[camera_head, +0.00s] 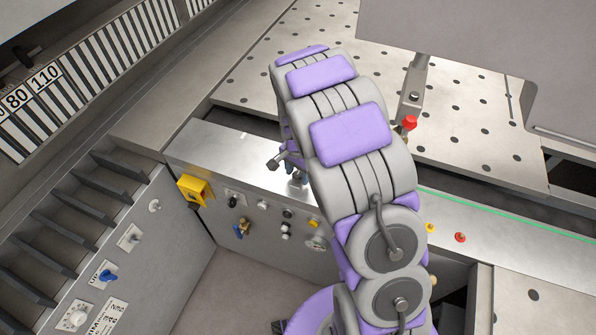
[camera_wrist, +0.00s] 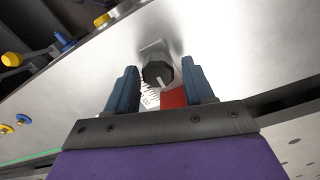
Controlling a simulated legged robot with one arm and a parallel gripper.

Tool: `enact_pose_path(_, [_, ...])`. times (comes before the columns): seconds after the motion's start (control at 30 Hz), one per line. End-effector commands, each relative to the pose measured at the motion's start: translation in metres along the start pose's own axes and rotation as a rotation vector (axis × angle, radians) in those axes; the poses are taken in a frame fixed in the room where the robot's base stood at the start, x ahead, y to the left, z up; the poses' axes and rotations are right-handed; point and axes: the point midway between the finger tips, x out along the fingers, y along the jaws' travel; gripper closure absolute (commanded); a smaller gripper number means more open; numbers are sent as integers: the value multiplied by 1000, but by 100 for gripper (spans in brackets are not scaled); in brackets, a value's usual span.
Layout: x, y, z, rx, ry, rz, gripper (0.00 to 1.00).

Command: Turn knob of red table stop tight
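In the wrist view a black faceted knob (camera_wrist: 157,73) with a pale line on its face sits against a bright metal surface. A red block (camera_wrist: 174,97) and a white scale with dark marks (camera_wrist: 150,97) show just below it in the picture. My gripper (camera_wrist: 159,67) is open, with one dark blue finger on each side of the knob. A gap shows on both sides, and I cannot tell the depth between fingertips and knob. In the head view my arm hides most of the gripper; bluish finger parts show near the metal ledge (camera_head: 225,155).
In the head view a red knob (camera_head: 410,122) sits on a post bracket right of my arm. A yellow box (camera_head: 194,189) and several small controls line the front panel. Yellow (camera_head: 430,228) and red (camera_head: 460,237) buttons are on the right ledge. The perforated table (camera_head: 270,70) lies behind.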

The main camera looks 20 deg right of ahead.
Motion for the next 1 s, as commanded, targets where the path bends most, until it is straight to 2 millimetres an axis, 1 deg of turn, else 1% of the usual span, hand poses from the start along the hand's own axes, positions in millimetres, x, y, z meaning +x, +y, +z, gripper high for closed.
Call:
enact_pose_path(0.03, [0, 0, 0, 0, 0, 0, 42])
enact_pose_path(0.07, [0, 0, 0, 0, 0, 0, 40])
enact_pose_path(0.33, [-2, 0, 0, -1, 1, 0, 40])
enact_pose_path(0.47, [-14, 0, -1, -1, 3, -3, 40])
enact_pose_path(0.67, [-53, -1, -1, -1, 5, -5, 40])
enact_pose_path(1.0, [-128, -2, -1, -1, 5, -3, 40])
